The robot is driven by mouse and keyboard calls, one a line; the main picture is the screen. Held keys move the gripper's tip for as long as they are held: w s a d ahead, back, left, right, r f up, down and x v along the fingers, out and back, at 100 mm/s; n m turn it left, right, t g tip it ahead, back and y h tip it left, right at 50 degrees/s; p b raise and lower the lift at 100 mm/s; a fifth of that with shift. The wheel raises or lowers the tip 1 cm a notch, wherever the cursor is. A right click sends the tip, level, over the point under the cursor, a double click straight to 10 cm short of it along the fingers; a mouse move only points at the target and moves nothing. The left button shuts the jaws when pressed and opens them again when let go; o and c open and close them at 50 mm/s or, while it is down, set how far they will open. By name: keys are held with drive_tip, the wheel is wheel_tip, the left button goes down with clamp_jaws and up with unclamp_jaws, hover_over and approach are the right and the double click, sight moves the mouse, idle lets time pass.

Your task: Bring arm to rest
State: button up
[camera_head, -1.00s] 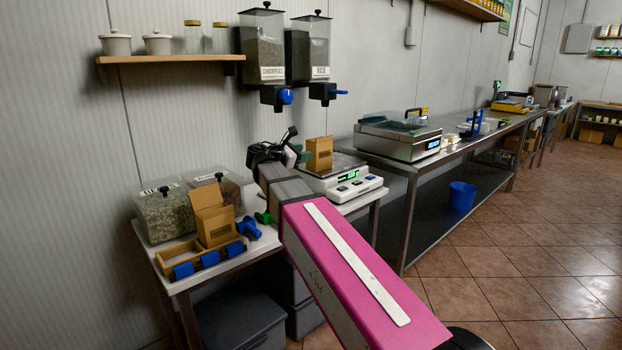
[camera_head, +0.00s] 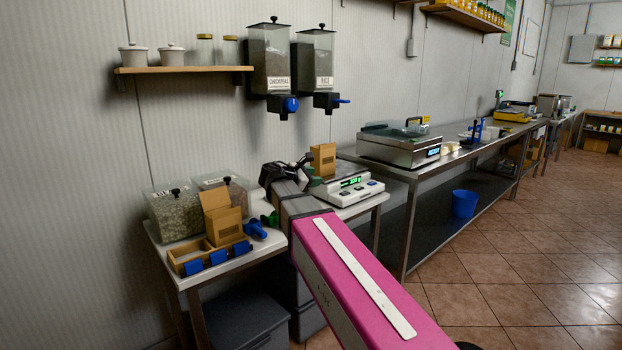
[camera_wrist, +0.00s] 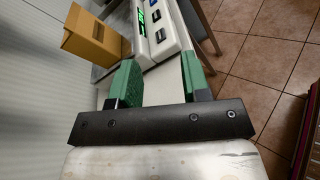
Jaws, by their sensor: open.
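My gripper shows in the wrist view (camera_wrist: 158,80) with its two green-padded fingers apart and nothing between them. In the head view my gripper (camera_head: 303,172) is partly hidden behind my own wrist, above the small table and left of the scale. The white scale (camera_head: 352,188) with a green lit display stands on the small table's right end; its edge also shows beyond the fingers in the wrist view (camera_wrist: 160,35). A cardboard box (camera_head: 323,158) stands on the scale's plate.
The small table (camera_head: 247,258) also holds clear bins (camera_head: 174,212), an open cardboard box (camera_head: 223,222) and a wooden tray with blue clips (camera_head: 188,263). Dispensers (camera_head: 270,60) hang on the wall above. A long steel counter (camera_head: 440,166) runs right. The tiled floor at right is clear.

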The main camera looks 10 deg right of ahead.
drive_tip(key=s+d+f+m+g+y, duration=0.1)
drive_tip(key=s+d+f+m+y, duration=0.15)
drive_tip(key=f, duration=0.45)
drive_tip(key=s+d+f+m+g+y, duration=0.1)
drive_tip(key=s+d+f+m+g, duration=0.15)
drive_tip(key=f, duration=0.45)
drive_tip(key=s+d+f+m+g+y, duration=0.1)
drive_tip(key=s+d+f+m+y, duration=0.15)
drive_tip(key=f, duration=0.45)
drive_tip(key=s+a+f+m+g+y, duration=0.1)
drive_tip(key=s+f+m+g+y, duration=0.3)
drive_tip(key=s+f+m+y, duration=0.3)
drive_tip(key=s+f+m, duration=0.5)
drive_tip(key=s+f, duration=0.2)
drive_tip(key=f, duration=0.3)
drive_tip(key=shift+s+f, duration=0.2)
drive_tip(key=shift+f, duration=0.05)
